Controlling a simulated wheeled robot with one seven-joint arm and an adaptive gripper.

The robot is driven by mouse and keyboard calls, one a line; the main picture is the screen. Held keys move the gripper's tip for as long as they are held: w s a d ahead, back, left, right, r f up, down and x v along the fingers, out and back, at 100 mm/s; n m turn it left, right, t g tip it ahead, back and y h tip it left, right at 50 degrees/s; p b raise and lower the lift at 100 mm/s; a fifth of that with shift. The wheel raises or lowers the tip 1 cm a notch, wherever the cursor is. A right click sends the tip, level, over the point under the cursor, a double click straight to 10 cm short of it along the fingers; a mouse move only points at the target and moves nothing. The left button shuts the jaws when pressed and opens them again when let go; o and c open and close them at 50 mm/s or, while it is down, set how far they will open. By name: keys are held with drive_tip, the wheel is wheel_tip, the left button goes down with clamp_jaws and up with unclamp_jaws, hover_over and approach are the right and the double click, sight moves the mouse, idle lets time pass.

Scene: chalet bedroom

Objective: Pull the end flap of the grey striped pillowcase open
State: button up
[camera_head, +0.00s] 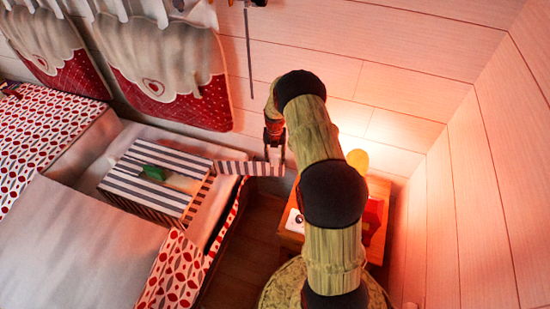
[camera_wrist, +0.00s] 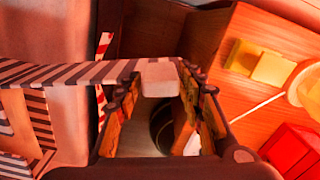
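The grey striped pillowcase (camera_head: 160,162) is a box-like form lying on the bed. Its striped end flap (camera_head: 250,168) stands swung out to the right, past the bed's edge. In the wrist view the flap (camera_wrist: 70,74) runs in from the left to a pale block-like tab (camera_wrist: 159,78) at its free end. My gripper (camera_head: 274,150) points down at that end. In the wrist view my gripper's fingertips (camera_wrist: 158,82) lie close on both sides of the tab and appear shut on it. Part of the pillowcase's side (camera_wrist: 38,120) shows at the left.
A green object (camera_head: 152,173) lies on the pillowcase. A wooden bedside table (camera_head: 291,238) stands under my arm, with red (camera_wrist: 291,150) and yellow (camera_wrist: 258,63) things. Plank walls close in at the back and right. Bare floor (camera_head: 245,240) lies between bed and table.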

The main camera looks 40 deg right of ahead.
drive_tip(key=shift+o, duration=1.4)
drive_tip(key=shift+r, duration=0.1)
wheel_tip(320, 180, up, 12)
